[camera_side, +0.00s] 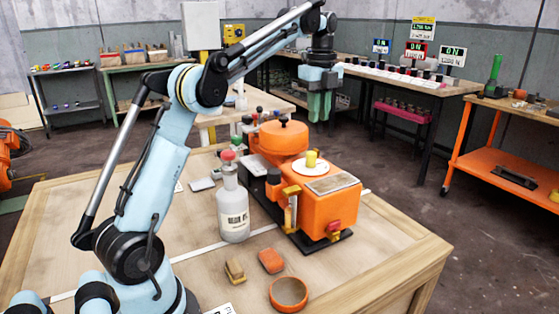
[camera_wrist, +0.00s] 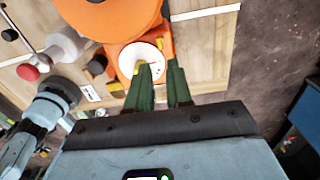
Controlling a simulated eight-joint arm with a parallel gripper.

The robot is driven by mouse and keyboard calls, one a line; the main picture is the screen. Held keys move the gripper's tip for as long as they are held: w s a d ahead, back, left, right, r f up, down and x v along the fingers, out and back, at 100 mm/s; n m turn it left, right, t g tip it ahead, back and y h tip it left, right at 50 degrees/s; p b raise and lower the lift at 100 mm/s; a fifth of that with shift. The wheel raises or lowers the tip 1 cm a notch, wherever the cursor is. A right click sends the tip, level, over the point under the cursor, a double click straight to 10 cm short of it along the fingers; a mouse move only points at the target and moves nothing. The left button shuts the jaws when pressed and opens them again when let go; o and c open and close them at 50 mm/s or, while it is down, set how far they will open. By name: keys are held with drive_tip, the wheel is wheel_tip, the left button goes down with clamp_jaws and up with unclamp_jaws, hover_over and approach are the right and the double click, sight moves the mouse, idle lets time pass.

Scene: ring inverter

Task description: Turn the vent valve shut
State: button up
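An orange machine (camera_side: 345,208) stands on the wooden table. On its top is a white disc (camera_side: 301,168) with a yellow knob (camera_side: 311,158); no label shows that this is the vent valve. The white disc also shows in the wrist view (camera_wrist: 150,52), just beyond my fingertips, with the knob partly hidden by a finger. My gripper (camera_side: 319,93) has green fingers pointing down, above and behind the disc in the side view. In the wrist view the fingers (camera_wrist: 160,76) are apart with nothing between them.
A grey bottle with a red cap (camera_side: 233,212) stands left of the machine. An orange domed vessel (camera_side: 283,140) is behind the disc. A brown block (camera_side: 235,270), an orange block (camera_side: 271,260) and an orange ring (camera_side: 288,293) lie in front. The table's right front corner is clear.

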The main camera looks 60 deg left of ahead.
wheel_tip(320, 180, up, 3)
drive_tip(key=shift+r, duration=0.1)
idle(0.3)
drive_tip(key=shift+d, duration=0.1)
idle(0.4)
drive_tip(key=s+d+f+n+t, duration=0.1)
drive_tip(key=s+d+f+n, duration=0.1)
drive_tip(key=s+d+n, duration=0.1)
drive_tip(key=s+d+f+n+t, duration=0.2)
drive_tip(key=s+d+n, duration=0.1)
drive_tip(key=d+n, duration=0.2)
drive_tip(key=s+d+f+n+t, duration=0.2)
drive_tip(key=s+d+n, duration=0.1)
drive_tip(key=d+n, duration=0.2)
drive_tip(key=shift+s+d+f, duration=0.15)
drive_tip(key=shift+s+d, duration=0.05)
drive_tip(key=shift+d, duration=0.25)
drive_tip(key=s+d+f+n+t, duration=0.2)
drive_tip(key=s+f+n, duration=0.3)
drive_tip(key=f, duration=0.5)
drive_tip(key=shift+s+d, duration=0.7)
drive_tip(key=shift+s, duration=0.4)
